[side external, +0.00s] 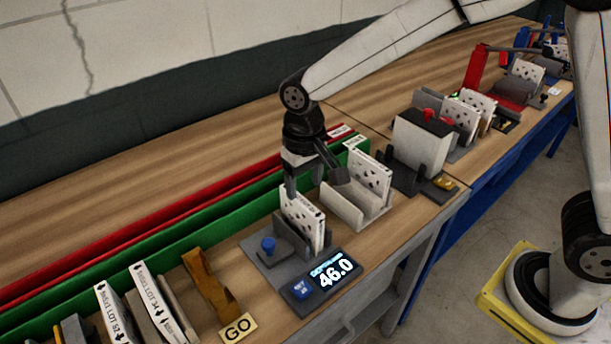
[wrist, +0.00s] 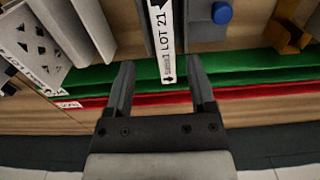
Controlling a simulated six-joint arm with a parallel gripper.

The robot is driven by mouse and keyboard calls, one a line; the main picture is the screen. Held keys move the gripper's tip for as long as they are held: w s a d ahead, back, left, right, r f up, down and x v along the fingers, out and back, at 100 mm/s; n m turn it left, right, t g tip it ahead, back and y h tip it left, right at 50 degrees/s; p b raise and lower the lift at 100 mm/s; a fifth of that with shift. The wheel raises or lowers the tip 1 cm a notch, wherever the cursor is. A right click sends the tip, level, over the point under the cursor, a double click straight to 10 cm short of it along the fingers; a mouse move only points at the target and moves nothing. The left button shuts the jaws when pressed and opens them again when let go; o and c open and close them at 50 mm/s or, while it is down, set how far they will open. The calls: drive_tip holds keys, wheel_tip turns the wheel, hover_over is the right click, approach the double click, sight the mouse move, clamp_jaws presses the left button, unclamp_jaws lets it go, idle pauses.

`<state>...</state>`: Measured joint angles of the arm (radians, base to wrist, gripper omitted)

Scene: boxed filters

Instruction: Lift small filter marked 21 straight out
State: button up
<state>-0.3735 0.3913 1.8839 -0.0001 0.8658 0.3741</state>
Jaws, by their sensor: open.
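The small filter marked LOT 21 (side external: 303,217) stands upright in a grey fixture (side external: 262,252) with a blue knob and a display reading 46.0. In the wrist view its white label edge (wrist: 163,38) runs down from the top, and its near end shows between my fingertips. My gripper (side external: 314,180) is open and empty at the filter's upper back end. In the wrist view my gripper (wrist: 160,66) has a finger on each side of the label's end, with visible gaps. The filter's lower part is hidden by the fixture.
A grey holder (side external: 343,207) with another perforated white filter (side external: 371,172) stands close on the right. Green (side external: 165,222) and red (side external: 130,238) rails run behind. A gold bracket (side external: 207,284), a GO plate (side external: 238,328) and labelled filters (side external: 150,300) are on the left.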

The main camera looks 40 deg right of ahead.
sight(301, 211)
drive_tip(key=shift+f, duration=1.3)
drive_tip(key=shift+f, duration=0.1)
drive_tip(key=shift+w+a+f, duration=0.1)
drive_tip(key=shift+a+f, duration=0.05)
drive_tip(key=shift+f, duration=1.1)
drive_tip(key=shift+w+a+f, duration=0.1)
drive_tip(key=shift+f, duration=1.15)
clamp_jaws()
